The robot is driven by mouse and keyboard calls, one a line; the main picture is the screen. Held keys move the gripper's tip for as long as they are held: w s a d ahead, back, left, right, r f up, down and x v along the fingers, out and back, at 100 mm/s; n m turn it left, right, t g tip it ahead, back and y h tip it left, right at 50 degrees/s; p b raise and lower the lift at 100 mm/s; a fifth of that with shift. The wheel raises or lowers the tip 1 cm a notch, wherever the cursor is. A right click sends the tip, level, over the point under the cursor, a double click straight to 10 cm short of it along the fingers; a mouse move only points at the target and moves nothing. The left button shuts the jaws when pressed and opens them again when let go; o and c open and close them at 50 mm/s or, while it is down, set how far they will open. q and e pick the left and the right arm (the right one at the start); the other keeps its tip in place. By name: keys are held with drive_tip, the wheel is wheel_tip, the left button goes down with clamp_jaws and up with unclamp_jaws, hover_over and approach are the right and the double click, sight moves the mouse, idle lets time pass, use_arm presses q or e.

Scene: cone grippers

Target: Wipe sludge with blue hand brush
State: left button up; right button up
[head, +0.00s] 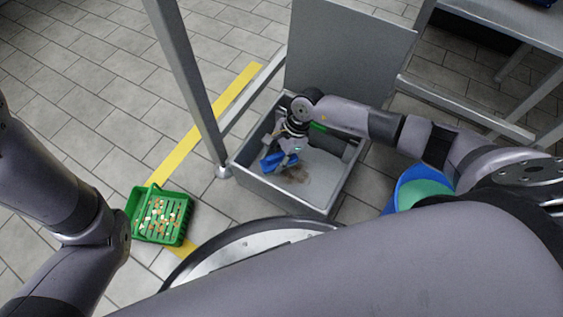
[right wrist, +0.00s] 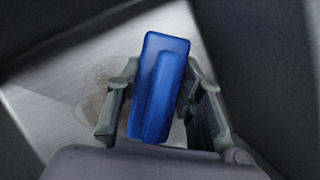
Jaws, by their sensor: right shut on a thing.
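The blue hand brush (head: 272,161) is inside an open grey metal bin in the head view. It also fills the middle of the right wrist view (right wrist: 158,88). My right gripper (head: 288,152) is shut on the brush, with one finger on each side of it. The brown sludge patch (head: 294,174) lies on the bin floor beside and partly behind the brush. In the right wrist view the sludge (right wrist: 97,100) shows faintly left of the gripper. Whether the bristles touch the floor cannot be told. My left arm is at the left of the head view; its gripper is out of frame.
The grey bin (head: 285,199) has raised walls around the brush and an upright lid (head: 349,50) behind. A metal post (head: 190,85) stands at its left. A green basket (head: 180,237) with small pieces sits on the floor, lower left.

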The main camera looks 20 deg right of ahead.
sight(311, 183)
drive_tip(key=shift+w+a, duration=0.4)
drive_tip(key=shift+w, duration=0.2)
drive_tip(key=shift+w+d+b, duration=0.55)
drive_tip(key=shift+d+b, duration=0.05)
drive_tip(key=shift+d, duration=0.1)
drive_tip(key=shift+s+d+p, duration=0.35)
drive_tip(key=shift+s+p, duration=0.1)
drive_tip(key=shift+s, duration=0.1)
drive_tip(key=shift+s+d+p, duration=0.55)
drive_tip(key=shift+s+d, duration=0.2)
drive_tip(key=shift+s, duration=0.2)
drive_tip(key=shift+s+d+p, duration=0.7)
drive_tip(key=shift+s+d, duration=0.2)
drive_tip(key=shift+s, duration=0.25)
drive_tip(key=shift+s+d+p, duration=0.7)
drive_tip(key=shift+s+d, duration=0.15)
drive_tip(key=shift+s, duration=0.25)
drive_tip(key=shift+s+d+p, duration=0.5)
drive_tip(key=shift+s+d, duration=0.35)
drive_tip(key=shift+s, duration=0.25)
drive_tip(key=shift+s+d+f, duration=0.15)
drive_tip(key=shift+s+d, duration=0.35)
drive_tip(key=shift+s, duration=0.15)
